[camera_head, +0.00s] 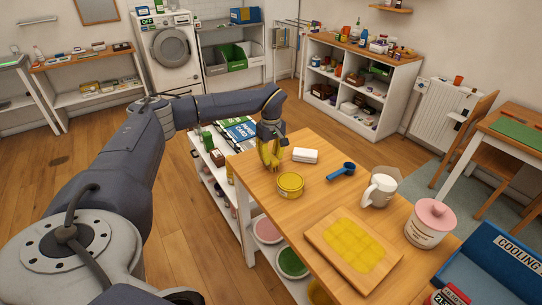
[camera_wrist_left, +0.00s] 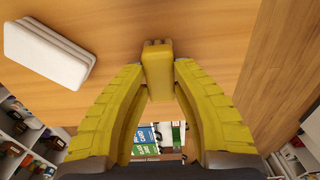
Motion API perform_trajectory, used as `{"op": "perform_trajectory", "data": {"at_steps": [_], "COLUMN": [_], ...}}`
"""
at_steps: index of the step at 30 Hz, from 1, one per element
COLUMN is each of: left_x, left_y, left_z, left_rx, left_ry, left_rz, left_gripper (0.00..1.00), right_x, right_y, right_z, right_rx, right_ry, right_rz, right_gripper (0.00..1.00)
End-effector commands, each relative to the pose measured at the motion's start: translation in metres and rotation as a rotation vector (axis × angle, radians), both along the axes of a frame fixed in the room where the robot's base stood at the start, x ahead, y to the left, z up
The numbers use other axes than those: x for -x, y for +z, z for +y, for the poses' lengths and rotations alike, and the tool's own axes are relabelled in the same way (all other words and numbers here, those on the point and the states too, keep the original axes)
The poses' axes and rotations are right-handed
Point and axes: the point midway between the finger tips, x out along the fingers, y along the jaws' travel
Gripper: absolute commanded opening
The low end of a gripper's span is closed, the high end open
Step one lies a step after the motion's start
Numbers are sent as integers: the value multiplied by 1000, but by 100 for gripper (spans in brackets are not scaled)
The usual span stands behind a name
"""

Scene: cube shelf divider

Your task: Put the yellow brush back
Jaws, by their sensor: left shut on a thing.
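My left gripper (camera_head: 270,157) points down over the far left corner of the wooden table. It has yellow fingers. In the left wrist view the fingertips (camera_wrist_left: 158,70) are closed on a small yellow block-like piece, which I take to be the yellow brush (camera_wrist_left: 157,76). Only its short end shows, so its bristles and full shape cannot be made out. In the head view it blends with the yellow fingers, and I cannot tell whether it touches the tabletop. My right gripper is not in view.
On the table (camera_head: 262,196) are a white stacked block (camera_head: 305,155), a yellow tin (camera_head: 290,185), a blue scoop (camera_head: 341,171), a white mug (camera_head: 379,190), a board with yellow squares (camera_head: 318,238) and a pink-lidded jar (camera_head: 431,225). A blue bin (camera_head: 482,272) is at right.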

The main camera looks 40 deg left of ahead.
Motion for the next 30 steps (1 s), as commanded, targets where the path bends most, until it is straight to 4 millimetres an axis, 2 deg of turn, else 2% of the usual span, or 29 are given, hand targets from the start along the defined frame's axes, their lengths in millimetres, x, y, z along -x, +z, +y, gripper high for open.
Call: {"op": "perform_trajectory", "data": {"at_steps": [14, 15, 21, 30], "left_x": [0, 0, 0, 0], "left_y": [0, 0, 0, 2], "left_z": [0, 0, 0, 0], "left_rx": [0, 0, 0, 0], "left_ry": [0, 0, 0, 0], "left_rz": [0, 0, 0, -1], "left_gripper": [32, 40, 62, 62], "right_x": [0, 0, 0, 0], "right_y": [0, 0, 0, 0], "right_z": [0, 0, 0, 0], "right_rx": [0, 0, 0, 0], "right_ry": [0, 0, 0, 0], "right_rz": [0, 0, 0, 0], "right_gripper": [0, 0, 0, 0]}}
